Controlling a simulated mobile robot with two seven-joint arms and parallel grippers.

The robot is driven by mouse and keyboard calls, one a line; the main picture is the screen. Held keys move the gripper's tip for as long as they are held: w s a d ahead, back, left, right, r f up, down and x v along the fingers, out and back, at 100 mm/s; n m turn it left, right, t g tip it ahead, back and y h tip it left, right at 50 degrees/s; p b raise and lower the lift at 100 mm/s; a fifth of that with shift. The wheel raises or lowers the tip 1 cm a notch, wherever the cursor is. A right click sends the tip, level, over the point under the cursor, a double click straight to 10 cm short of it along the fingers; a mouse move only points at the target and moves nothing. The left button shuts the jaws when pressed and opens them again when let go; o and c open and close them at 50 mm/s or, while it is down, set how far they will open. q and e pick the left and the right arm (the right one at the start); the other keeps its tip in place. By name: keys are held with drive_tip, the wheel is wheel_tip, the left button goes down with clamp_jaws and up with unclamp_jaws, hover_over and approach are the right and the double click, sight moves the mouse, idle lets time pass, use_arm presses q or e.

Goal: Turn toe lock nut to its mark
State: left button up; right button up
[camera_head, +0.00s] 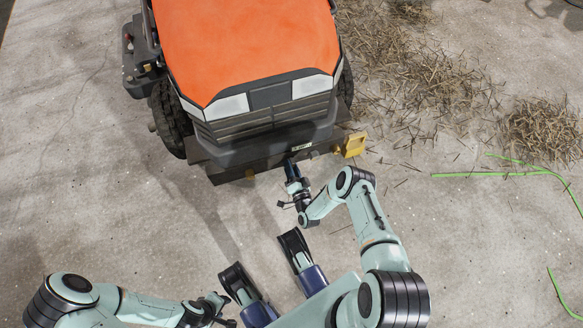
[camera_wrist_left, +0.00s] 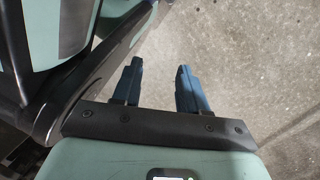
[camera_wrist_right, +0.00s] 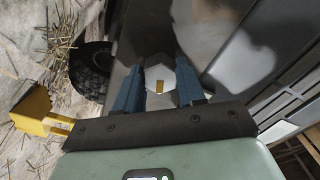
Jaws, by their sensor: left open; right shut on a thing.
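The toe lock nut (camera_wrist_right: 158,73) shows in the right wrist view as a pale six-sided piece with a small yellow mark (camera_wrist_right: 159,87) on its near side. My right gripper (camera_head: 291,168) reaches the front lower edge of the orange machine. Its blue fingers are shut on the nut, one on each side, as the right wrist view (camera_wrist_right: 159,68) shows. In the head view the nut is hidden by the gripper. A separate target mark cannot be made out. My left gripper (camera_wrist_left: 160,72) is open and empty above bare floor, far from the nut.
The orange machine (camera_head: 245,45) with black tyres (camera_head: 170,118) stands straight ahead. A yellow bracket (camera_head: 354,144) sticks out right of my right gripper. Straw (camera_head: 430,90) and green strips (camera_head: 500,174) lie on the floor at the right. The floor at the left is clear.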

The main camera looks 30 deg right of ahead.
use_arm(q)
drive_tip(key=shift+s+a+f+g+b, duration=0.1)
drive_tip(key=shift+s+f+g+b, duration=0.2)
drive_tip(key=shift+s, duration=0.4)
drive_tip(key=shift+s+a+f+g+b, duration=0.1)
drive_tip(key=shift+s+f+g+b, duration=0.1)
drive_tip(key=shift+s+f+b, duration=0.35)
use_arm(e)
drive_tip(key=shift+w+r+m, duration=0.1)
drive_tip(key=shift+m, duration=3.7)
use_arm(q)
drive_tip(key=shift+s+r, duration=0.2)
use_arm(e)
drive_tip(key=o, duration=1.1)
drive_tip(key=shift+c, duration=0.2)
